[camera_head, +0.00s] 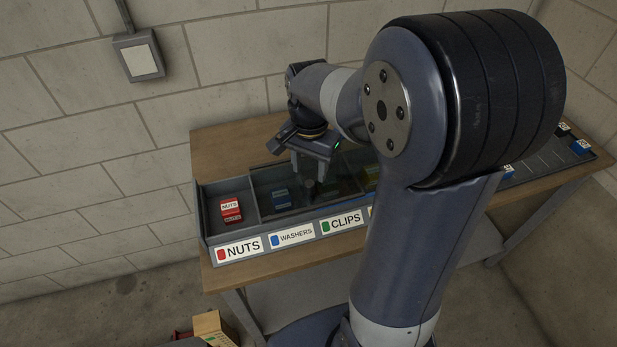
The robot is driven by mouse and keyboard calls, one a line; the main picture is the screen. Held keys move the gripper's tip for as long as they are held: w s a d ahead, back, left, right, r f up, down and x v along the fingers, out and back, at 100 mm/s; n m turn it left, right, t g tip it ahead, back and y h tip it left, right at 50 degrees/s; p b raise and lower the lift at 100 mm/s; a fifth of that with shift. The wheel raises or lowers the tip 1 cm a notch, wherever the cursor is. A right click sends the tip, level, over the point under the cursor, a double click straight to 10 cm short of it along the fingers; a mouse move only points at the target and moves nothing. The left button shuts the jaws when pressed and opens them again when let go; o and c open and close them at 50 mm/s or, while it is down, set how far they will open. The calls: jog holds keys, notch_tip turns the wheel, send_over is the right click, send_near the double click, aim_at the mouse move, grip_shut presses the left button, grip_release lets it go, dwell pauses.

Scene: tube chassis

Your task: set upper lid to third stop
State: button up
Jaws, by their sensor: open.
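A long grey compartment tray (203,215) lies on the workbench. A dark see-through panel (268,180), which looks like a lid, covers the compartments behind the WASHERS and CLIPS labels. The NUTS compartment at the left end is uncovered. My gripper (312,172) is over the panel, pointing down with its fingers apart. A small dark knob-like part (311,187) shows just below and between the fingers; I cannot tell whether they touch it. My arm hides the middle of the tray, and I cannot make out separate upper and lower lids or the stops.
A red NUTS box (231,209) sits in the left compartment. Blue boxes (282,197) show dimly under the panel. The wooden bench (217,150) has bare room behind the tray. A block wall with a switch box (139,57) stands behind. A cardboard box (212,328) is on the floor.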

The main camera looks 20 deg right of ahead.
aim_at(310, 183)
notch_tip(310, 183, down, 5)
dwell(0.3)
grip_shut()
dwell(0.5)
